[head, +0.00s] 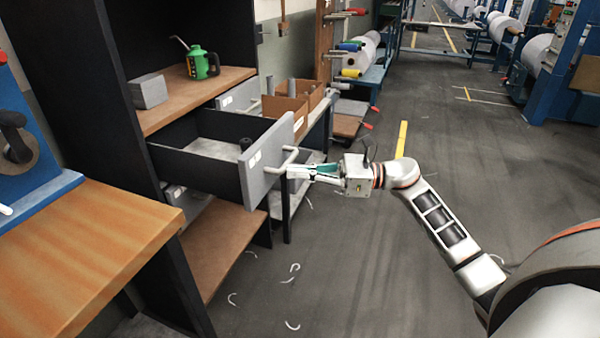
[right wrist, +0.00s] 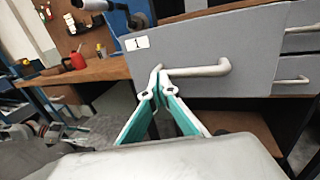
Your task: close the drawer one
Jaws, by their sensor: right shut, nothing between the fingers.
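Drawer one is pulled well out of the dark cabinet in the head view, with its grey front panel (head: 268,163) facing right. Its dark-sided tray (head: 195,175) is open at the top, with a small dark cylinder near the front. A label "1" and a pale bar handle (right wrist: 200,70) show on the front in the right wrist view. My right gripper (head: 291,171) is shut and empty, its tips at the handle. In the right wrist view its tips (right wrist: 158,76) overlap the handle's left end; I cannot tell whether they touch. My left gripper is not in view.
A green can (head: 202,63) and a grey block (head: 149,91) stand on the shelf above the drawer. A wooden bench (head: 85,255) is at the lower left. Cardboard bins (head: 285,108) stand behind the drawer. The floor (head: 400,270) right of the drawer is mostly clear.

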